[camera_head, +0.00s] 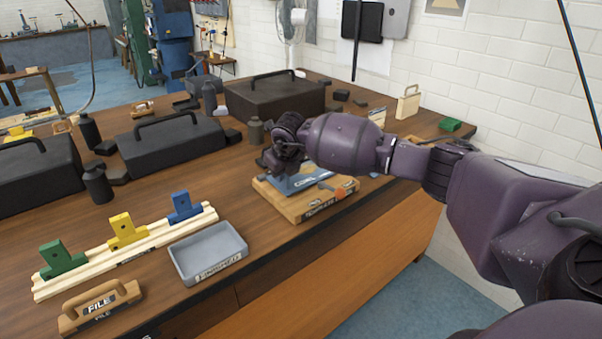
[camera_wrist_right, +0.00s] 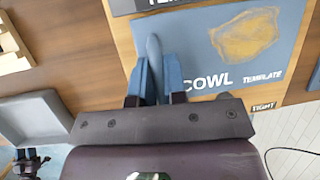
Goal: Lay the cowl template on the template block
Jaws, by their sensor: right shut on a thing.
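The cowl template (camera_wrist_right: 203,48) is a flat blue-grey sheet lettered COWL TEMPLATE, with a tan patch on it. It also shows in the head view (camera_head: 302,181), over the template block (camera_head: 312,210), a wooden block with a dark label. The template looks roughly flat over the block; I cannot tell whether it rests fully on it. My right gripper (camera_wrist_right: 154,82) is shut on the template's upright grip, between its two blue fingers. In the head view the right gripper (camera_head: 284,164) is dark and hides part of the template.
A grey tray (camera_head: 208,254) stands left of the block. A pale wooden rail (camera_head: 130,252) holds green, yellow and blue pieces. A FILE block (camera_head: 100,306) lies at the front. Dark toolboxes (camera_head: 275,98) stand behind. An orange-ended tool (camera_head: 340,192) is at the block's right.

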